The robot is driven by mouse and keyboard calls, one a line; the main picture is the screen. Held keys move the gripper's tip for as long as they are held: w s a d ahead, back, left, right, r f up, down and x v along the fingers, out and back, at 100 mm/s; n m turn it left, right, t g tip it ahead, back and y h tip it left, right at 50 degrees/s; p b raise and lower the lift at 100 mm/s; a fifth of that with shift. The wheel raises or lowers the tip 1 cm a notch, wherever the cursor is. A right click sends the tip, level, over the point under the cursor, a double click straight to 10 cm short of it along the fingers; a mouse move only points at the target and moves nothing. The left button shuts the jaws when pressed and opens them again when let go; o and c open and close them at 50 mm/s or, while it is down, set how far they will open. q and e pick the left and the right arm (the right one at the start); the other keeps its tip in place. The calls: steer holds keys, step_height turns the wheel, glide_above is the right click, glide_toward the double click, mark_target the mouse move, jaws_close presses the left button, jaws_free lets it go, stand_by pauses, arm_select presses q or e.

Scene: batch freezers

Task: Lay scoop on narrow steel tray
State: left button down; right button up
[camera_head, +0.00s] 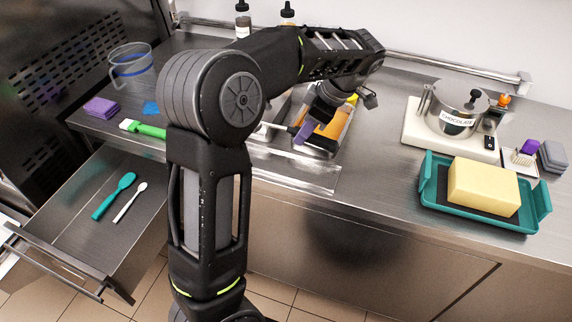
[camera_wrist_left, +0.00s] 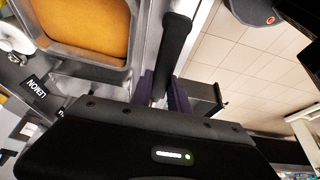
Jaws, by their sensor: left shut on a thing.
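My left gripper (camera_head: 306,130) is over the counter by a steel pan of orange mix (camera_head: 334,122). In the left wrist view its purple fingers (camera_wrist_left: 163,92) are shut on the black handle of the scoop (camera_wrist_left: 177,42). The handle sticks out past the fingers, beside the orange pan (camera_wrist_left: 80,25). The rest of the scoop is hidden or hard to make out. A narrow steel tray (camera_head: 295,174) appears to lie along the counter's front edge, just below the gripper in the head view; my arm hides its left part. My right gripper is not in view.
A teal tray with a yellow block (camera_head: 484,187) and a steel pot (camera_head: 458,108) stand on the right. An open drawer (camera_head: 80,190) with two spatulas is at left, below a green-handled tool (camera_head: 143,129). Counter between gripper and teal tray is clear.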

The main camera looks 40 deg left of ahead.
arm_select(q)
steer(key=shift+s+a+f, duration=0.1)
steer(key=shift+f, duration=0.4)
glide_above(296, 169)
steer(key=d, duration=0.2)
steer(key=shift+w+a+f, duration=0.15)
steer(key=shift+w+f, duration=0.05)
steer(key=shift+f, duration=1.1)
steer(key=shift+w+a+f, duration=0.1)
steer(key=shift+w+f, duration=0.05)
steer(key=shift+f, duration=1.15)
step_height(296, 169, down, 3)
steer(key=shift+p, duration=0.5)
steer(key=shift+f, duration=0.35)
steer(key=shift+f, duration=0.2)
steer(key=c, duration=1.3)
jaws_free()
